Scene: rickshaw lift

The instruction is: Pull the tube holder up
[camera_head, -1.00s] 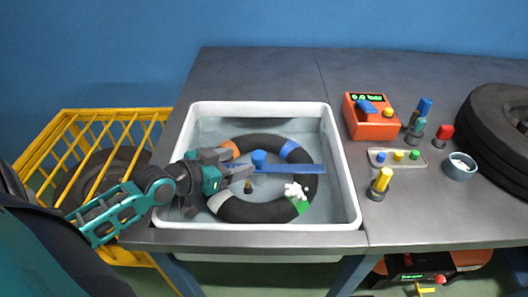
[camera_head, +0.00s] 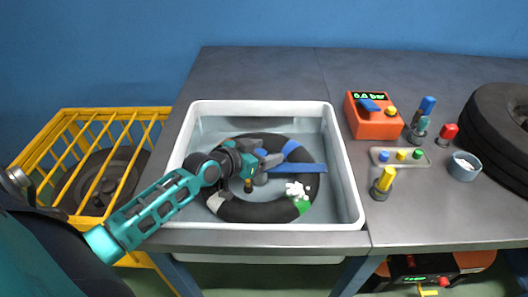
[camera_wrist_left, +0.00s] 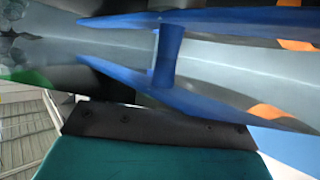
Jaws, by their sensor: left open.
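The tube holder (camera_head: 300,168) is a flat blue bar lying across the black inner tube (camera_head: 258,210) in the white water basin (camera_head: 346,180). The tube carries orange, blue, green and white patches. My left gripper (camera_head: 268,161) is over the left part of the bar, open, and hides the bar's upright blue knob in the head view. In the left wrist view the blue knob (camera_wrist_left: 166,55) stands close in front of the gripper, between two long blue shapes; one may be a reflection. Whether the fingers touch the knob cannot be told. My right gripper is not in view.
A white lump (camera_head: 296,190) sits on the tube. Right of the basin are an orange pressure box (camera_head: 374,122), a small tray with coloured pegs (camera_head: 401,156), a yellow-topped tool (camera_head: 384,180), a cup (camera_head: 463,166) and a tyre (camera_head: 500,130). A yellow cage (camera_head: 75,130) stands left.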

